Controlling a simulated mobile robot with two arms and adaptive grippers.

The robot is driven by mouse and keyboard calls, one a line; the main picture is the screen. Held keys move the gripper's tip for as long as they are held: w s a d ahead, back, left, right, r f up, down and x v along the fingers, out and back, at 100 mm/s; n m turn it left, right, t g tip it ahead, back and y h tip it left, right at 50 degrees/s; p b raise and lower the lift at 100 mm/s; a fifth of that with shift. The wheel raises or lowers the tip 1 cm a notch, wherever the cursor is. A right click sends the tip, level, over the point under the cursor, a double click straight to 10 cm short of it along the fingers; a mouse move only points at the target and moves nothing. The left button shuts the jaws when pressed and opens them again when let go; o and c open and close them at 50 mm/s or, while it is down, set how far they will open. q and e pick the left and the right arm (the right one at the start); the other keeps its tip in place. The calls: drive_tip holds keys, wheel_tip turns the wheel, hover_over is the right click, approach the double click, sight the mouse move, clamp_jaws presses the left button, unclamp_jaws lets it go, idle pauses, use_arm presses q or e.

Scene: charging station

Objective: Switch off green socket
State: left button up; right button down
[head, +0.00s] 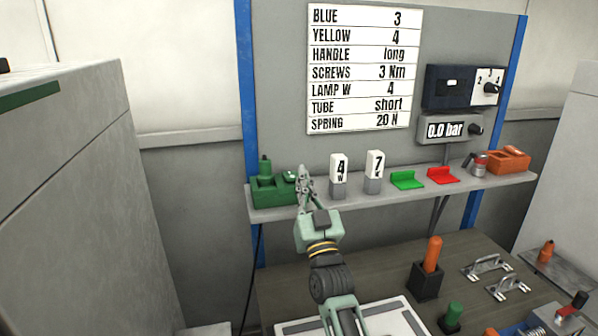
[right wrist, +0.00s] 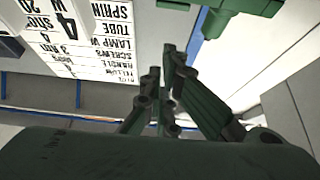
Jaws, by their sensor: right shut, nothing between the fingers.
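The green socket (head: 272,193) sits at the left end of the grey shelf, with an upright green plug-like piece (head: 265,166) at its back left. A small pale-topped part (head: 289,176) shows on its right side, possibly the switch. My right gripper (head: 303,172) is shut and empty, at the right end of the socket. I cannot tell whether it touches the socket. In the right wrist view my fingers (right wrist: 160,88) are together, and a green block (right wrist: 228,14), probably the socket, shows at the top, apart from them. My left gripper is not in view.
Right of my gripper on the shelf (head: 420,193) stand two white-topped lamps (head: 338,176) (head: 374,172), a green holder (head: 407,180), a red holder (head: 443,175), a metal cup (head: 476,165) and an orange socket (head: 509,161). A label board (head: 362,68) hangs behind. The workbench (head: 385,275) lies below.

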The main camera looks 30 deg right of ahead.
sight(291, 176)
drive_tip(key=p+x, duration=0.2)
drive_tip(key=x, duration=0.4)
use_arm(q)
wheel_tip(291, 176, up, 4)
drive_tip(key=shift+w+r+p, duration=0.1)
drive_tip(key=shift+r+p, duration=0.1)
drive_tip(key=shift+p, duration=0.65)
use_arm(e)
wheel_tip(291, 176, down, 4)
drive_tip(key=shift+r, duration=0.15)
drive_tip(key=shift+w, duration=0.1)
